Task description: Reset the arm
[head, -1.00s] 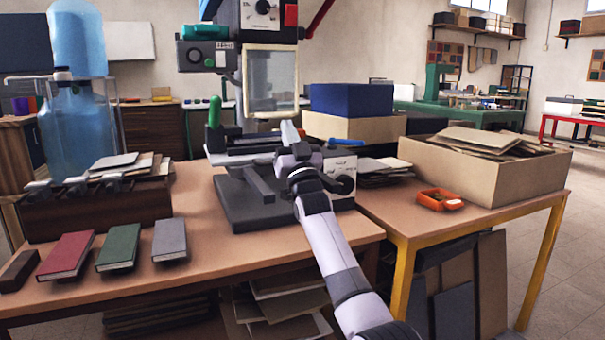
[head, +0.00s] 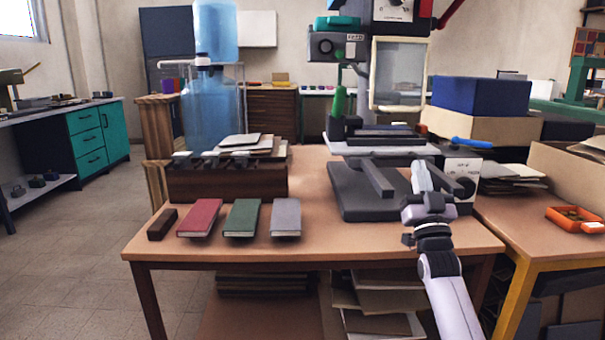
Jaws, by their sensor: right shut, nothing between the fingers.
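My right arm comes up from the bottom right of the head view. Its gripper (head: 421,175) is shut and empty, in front of the dark base of the press machine (head: 365,205). I cannot tell whether it touches the machine. My left gripper is not in view.
Red (head: 199,217), green (head: 242,217) and grey (head: 286,217) books lie on the wooden table (head: 310,240), beside a small dark block (head: 161,224). A dark wooden rack (head: 225,183) stands behind them. An orange tray (head: 574,219) sits on the right table. Floor at left is clear.

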